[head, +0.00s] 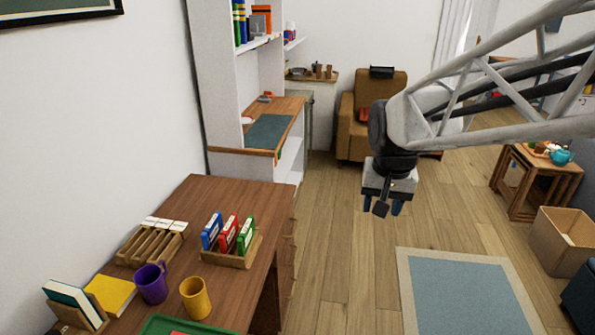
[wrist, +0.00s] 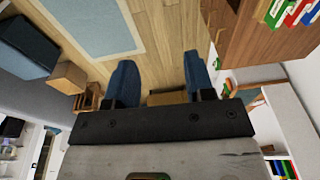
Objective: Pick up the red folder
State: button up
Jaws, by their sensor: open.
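The red folder (head: 229,233) stands in a small wooden rack (head: 232,261) on the brown desk. It is between a blue folder (head: 211,231) and a green folder (head: 246,235). In the wrist view the red folder (wrist: 293,13) shows at the top right corner, partly cut off by the picture edge. My gripper (head: 382,208) hangs over the floor, to the right of the desk and well apart from the folders. In the wrist view its two blue fingers are spread with nothing between them (wrist: 160,78).
On the desk (head: 203,198), a purple mug (head: 151,284) and a yellow mug (head: 195,298) stand near the rack. A wooden holder (head: 152,242) is to its left, a green tray (head: 170,327) in front. White shelves stand behind.

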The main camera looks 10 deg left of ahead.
jog(key=w+a+f, duration=0.3)
jog(key=w+a, duration=0.6)
jog(key=a, duration=0.1)
jog(key=g, duration=0.2)
send_over(228, 225)
jog(key=f, duration=2.1)
jog(key=shift+d+f, duration=0.1)
jog(key=shift+d, duration=0.2)
jog(key=shift+a+f, duration=0.2)
jog(key=shift+a, duration=0.1)
jog(key=shift+s+f, duration=0.1)
jog(key=shift+f, duration=1.25)
jog(key=shift+f, duration=0.1)
